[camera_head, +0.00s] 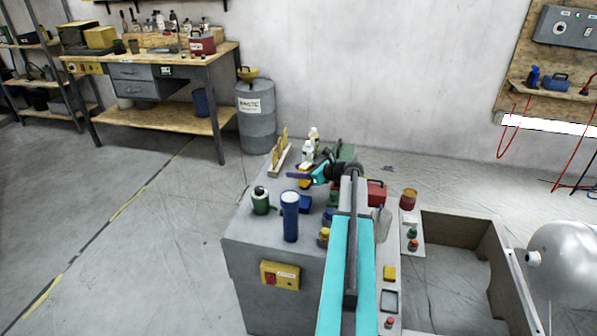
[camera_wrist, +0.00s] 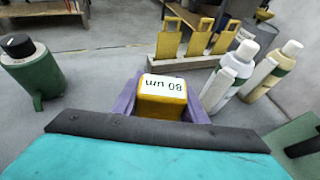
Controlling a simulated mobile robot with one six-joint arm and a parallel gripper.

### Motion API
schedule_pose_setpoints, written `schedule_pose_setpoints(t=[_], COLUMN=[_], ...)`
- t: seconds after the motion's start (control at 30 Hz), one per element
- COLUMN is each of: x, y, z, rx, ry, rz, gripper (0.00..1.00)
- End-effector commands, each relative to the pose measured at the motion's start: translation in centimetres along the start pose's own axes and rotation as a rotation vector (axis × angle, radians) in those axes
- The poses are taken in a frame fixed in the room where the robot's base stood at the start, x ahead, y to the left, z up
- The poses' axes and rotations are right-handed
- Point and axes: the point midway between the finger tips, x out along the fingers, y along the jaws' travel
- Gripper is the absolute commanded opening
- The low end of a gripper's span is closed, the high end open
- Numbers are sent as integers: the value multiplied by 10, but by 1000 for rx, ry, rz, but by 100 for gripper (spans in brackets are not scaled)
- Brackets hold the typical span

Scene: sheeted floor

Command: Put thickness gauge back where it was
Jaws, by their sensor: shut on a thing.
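The thickness gauge (camera_wrist: 162,97) is a yellow block with a white label reading "80 um", upside down in the wrist view. My gripper (camera_wrist: 164,104) has its purple fingers shut on the gauge, one on each side. In the head view my gripper (camera_head: 300,176) is above the grey cabinet top, with a bit of the yellow gauge (camera_head: 304,183) showing below it. A rack (camera_wrist: 202,63) with yellow handled gauges standing upright lies beyond the held gauge, apart from it. The rack also shows in the head view (camera_head: 279,165), behind my gripper. The gauge's lower part is hidden.
White bottles (camera_wrist: 277,65) stand right of the rack. A green canister (camera_wrist: 33,72) is at left in the wrist view. A blue cylinder (camera_head: 290,215) stands at the cabinet's front. A red box (camera_head: 376,191) is right of my arm. The cabinet's left edge drops to open floor.

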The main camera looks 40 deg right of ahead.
Motion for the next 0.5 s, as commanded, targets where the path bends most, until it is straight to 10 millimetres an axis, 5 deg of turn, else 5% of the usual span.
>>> schedule_pose_setpoints(t=[0.17, 0.2, 0.3, 0.5], x=[1, 1, 1, 1], y=[0, 0, 0, 0], z=[-2, -3, -2, -2], rx=[1, 0, 0, 0], ry=[0, 0, 0, 0], rz=[0, 0, 0, 0], gripper=[13, 44, 58, 58])
